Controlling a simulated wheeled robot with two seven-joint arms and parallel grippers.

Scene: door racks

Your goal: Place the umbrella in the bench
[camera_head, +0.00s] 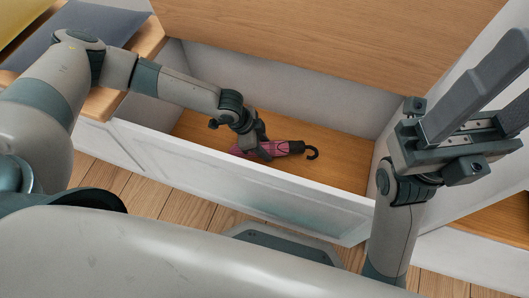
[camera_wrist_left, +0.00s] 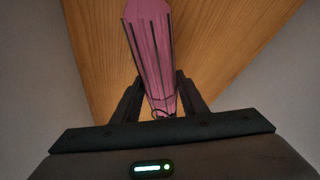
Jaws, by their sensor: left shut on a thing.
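The umbrella (camera_head: 283,147) is folded, pink, with a black hooked handle pointing right. It lies low inside the open bench (camera_head: 245,190), over its wooden floor; I cannot tell if it touches the floor. My left gripper (camera_head: 262,151) reaches down into the bench and is shut on the umbrella, hiding part of it. In the left wrist view the pink umbrella (camera_wrist_left: 153,50) runs between the fingers of the left gripper (camera_wrist_left: 156,98). My right gripper (camera_head: 512,85) is raised at the right, empty, with its fingers apart.
The bench's raised wooden lid (camera_head: 330,38) stands behind the compartment. Its white front panel (camera_head: 310,212) and side walls surround the opening. A grey cushion (camera_head: 75,30) and a yellow cushion (camera_head: 22,18) lie at upper left. Bare compartment floor (camera_head: 345,178) shows right of the umbrella.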

